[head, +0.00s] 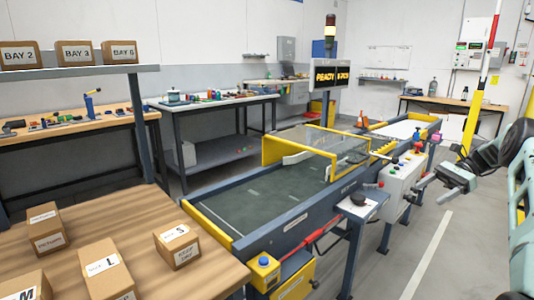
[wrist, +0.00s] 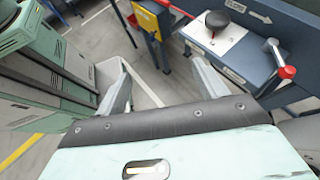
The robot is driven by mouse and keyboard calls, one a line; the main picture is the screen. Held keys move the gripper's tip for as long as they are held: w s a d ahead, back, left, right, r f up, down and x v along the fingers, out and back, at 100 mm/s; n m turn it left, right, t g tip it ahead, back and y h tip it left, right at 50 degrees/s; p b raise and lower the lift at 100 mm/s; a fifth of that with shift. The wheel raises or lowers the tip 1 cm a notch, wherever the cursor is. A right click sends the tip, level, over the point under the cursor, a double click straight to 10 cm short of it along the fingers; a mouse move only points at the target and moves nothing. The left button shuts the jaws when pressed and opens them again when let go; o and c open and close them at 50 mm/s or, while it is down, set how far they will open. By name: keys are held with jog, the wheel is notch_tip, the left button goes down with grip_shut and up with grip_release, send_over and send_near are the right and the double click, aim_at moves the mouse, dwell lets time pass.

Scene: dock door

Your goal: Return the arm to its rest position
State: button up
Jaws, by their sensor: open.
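My gripper (head: 428,192) is at the right of the head view, in front of the grey control box (head: 402,187) beside the conveyor. In the wrist view its two grey fingers (wrist: 160,85) stand wide apart with nothing between them; bare floor shows in the gap. My pale green and black arm (head: 520,190) reaches in from the right edge of the head view, bent, with its lower part cut off. Whether the gripper touches the control box cannot be told from the head view.
The conveyor (head: 280,205) runs through the middle. A black knob (head: 358,198) sits on a small stand; a similar knob (wrist: 217,19) and a red-tipped lever (wrist: 287,72) show in the wrist view. Boxes (head: 108,273) rest on a wooden table at left. Floor at lower right (head: 455,270) is clear.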

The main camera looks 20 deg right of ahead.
jog(key=w+a+n+g+h, duration=0.2)
jog(key=w+a+n, duration=0.1)
jog(key=a, duration=0.5)
jog(key=w+a+n+g+h, duration=0.1)
jog(key=w+a+n+h, duration=0.15)
jog(key=a, duration=0.55)
jog(key=s+a+r+n+h, duration=0.1)
jog(key=s+a+n+h, duration=0.1)
jog(key=a, duration=0.4)
jog(key=s+a+n+h, duration=0.1)
jog(key=a+n+h, duration=0.2)
jog(key=a, duration=0.3)
jog(key=s+a+r+n+h, duration=0.1)
jog(key=s+a+n, duration=0.8)
jog(key=s+a, duration=0.5)
jog(key=s+a+r+n+h, duration=0.1)
jog(key=s+a+r+n, duration=0.1)
jog(key=s+a+n, duration=1.2)
notch_tip(320, 180, up, 12)
jog(key=w+a+m+p, duration=0.2)
jog(key=m+p, duration=0.4)
jog(key=p, duration=0.6)
jog(key=shift+w+f, duration=0.25)
jog(key=shift+w, duration=0.1)
jog(key=shift+a, duration=0.1)
